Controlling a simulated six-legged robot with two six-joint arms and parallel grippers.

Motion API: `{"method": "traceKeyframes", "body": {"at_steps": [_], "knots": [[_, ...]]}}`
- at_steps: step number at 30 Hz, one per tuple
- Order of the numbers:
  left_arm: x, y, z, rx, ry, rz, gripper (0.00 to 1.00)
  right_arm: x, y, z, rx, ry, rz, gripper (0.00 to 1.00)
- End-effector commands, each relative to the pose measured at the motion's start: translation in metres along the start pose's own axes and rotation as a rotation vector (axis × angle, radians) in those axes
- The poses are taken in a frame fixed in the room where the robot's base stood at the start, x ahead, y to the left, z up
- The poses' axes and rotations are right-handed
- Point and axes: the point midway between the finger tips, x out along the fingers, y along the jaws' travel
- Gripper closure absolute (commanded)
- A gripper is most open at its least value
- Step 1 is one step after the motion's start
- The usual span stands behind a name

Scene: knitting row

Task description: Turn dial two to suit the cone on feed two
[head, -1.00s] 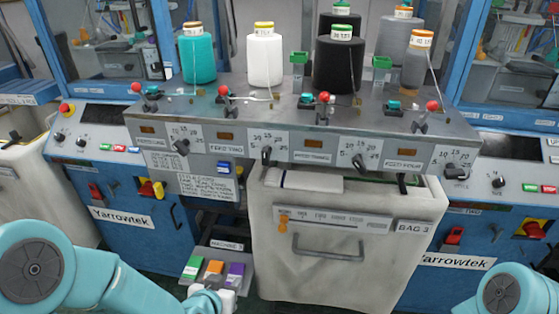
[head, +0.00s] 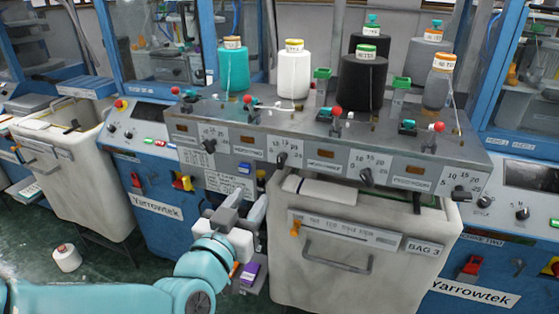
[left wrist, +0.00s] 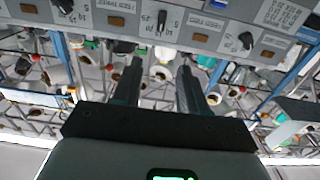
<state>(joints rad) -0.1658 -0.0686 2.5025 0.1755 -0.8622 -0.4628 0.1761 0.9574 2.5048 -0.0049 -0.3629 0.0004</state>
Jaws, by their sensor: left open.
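The cone on feed two (head: 293,72) is white with a yellow top and a small label I cannot read. It stands second from the left on the grey feed shelf. Dial two (head: 282,159) is a black knob on the shelf's front panel, below and slightly left of that cone, with a printed scale. Its exact setting is too small to read. My left gripper (head: 247,202) is open and empty, below and left of dial two and apart from it. In the left wrist view its fingers (left wrist: 159,68) point towards dial two (left wrist: 162,22). My right gripper is out of view.
Other dials flank dial two: one at left (head: 208,146), one at right (head: 366,177). Red-knobbed levers (head: 337,112) stand along the shelf edge above. A pale bin marked BAG 3 (head: 345,243) sits below the panel. A card (head: 229,182) hangs left of the gripper.

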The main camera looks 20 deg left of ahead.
Motion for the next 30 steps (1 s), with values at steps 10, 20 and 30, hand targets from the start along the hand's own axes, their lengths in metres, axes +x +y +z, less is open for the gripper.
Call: {"method": "traceKeyframes", "body": {"at_steps": [10,20,30], "knots": [[0.072,0.000,0.000,0.001,-0.005,-0.001,0.57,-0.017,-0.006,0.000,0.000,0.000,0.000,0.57],[0.138,0.003,0.000,0.000,-0.004,0.000,0.57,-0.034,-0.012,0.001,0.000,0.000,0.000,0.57],[0.156,0.003,0.002,0.001,-0.003,0.001,0.57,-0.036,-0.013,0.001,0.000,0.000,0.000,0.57]]}}
